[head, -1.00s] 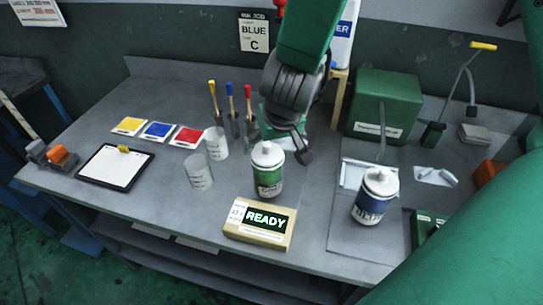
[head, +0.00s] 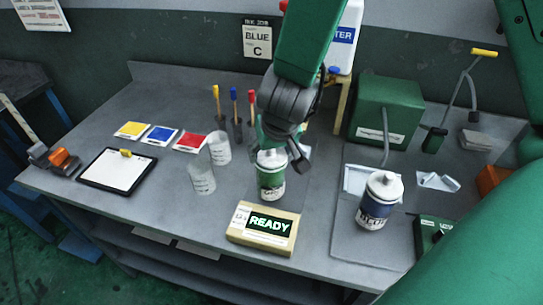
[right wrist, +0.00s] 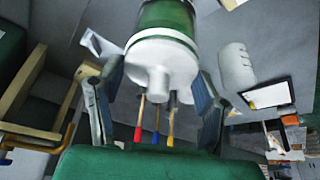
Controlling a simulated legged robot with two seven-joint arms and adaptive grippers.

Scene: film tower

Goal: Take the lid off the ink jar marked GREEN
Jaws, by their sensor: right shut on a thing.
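The green ink jar (head: 271,182) stands upright on the grey bench, with a green band and a partly readable label. Its white lid (head: 270,160) is on it and has a raised knob. My right gripper (head: 283,153) is over the jar top, shut on the lid. In the right wrist view, the fingers (right wrist: 158,98) flank the white lid (right wrist: 160,62), with the green jar body (right wrist: 166,15) beyond it. The blue ink jar (head: 378,201), also with a white lid, stands to the right. My left gripper is not in view.
A box with a READY display (head: 263,228) sits just in front of the green jar. Two pale cups (head: 201,178) stand to its left, and brushes (head: 235,110) stand behind. A green box (head: 384,110) is at the back right. A clipboard (head: 116,169) lies at the left.

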